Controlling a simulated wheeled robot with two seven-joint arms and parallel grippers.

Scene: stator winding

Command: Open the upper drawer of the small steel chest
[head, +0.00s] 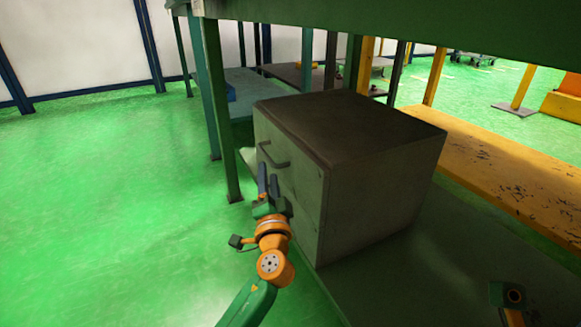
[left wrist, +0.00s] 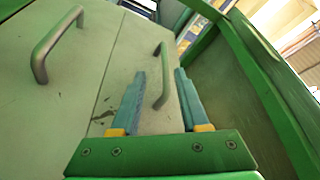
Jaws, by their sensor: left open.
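The small steel chest (head: 375,185) is a grey-green box with a dark brown top, standing under the green table. The upper drawer's bar handle (head: 274,158) shows on its left-hand face. My left gripper (head: 268,180) is open in front of this face, close to that handle. In the left wrist view the upper handle (left wrist: 161,85) appears between the two blue fingers (left wrist: 160,76); no contact is visible. A second handle (left wrist: 50,48) lies left of it, across a seam between drawer fronts. The drawers look shut. Part of my right arm shows at the lower right; its fingers do not show.
The green table's top (head: 400,25) overhangs the chest, and its legs (head: 221,130) stand close by on the left. A worn yellow platform (head: 510,170) lies behind at right. Green floor (head: 110,200) is clear on the left.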

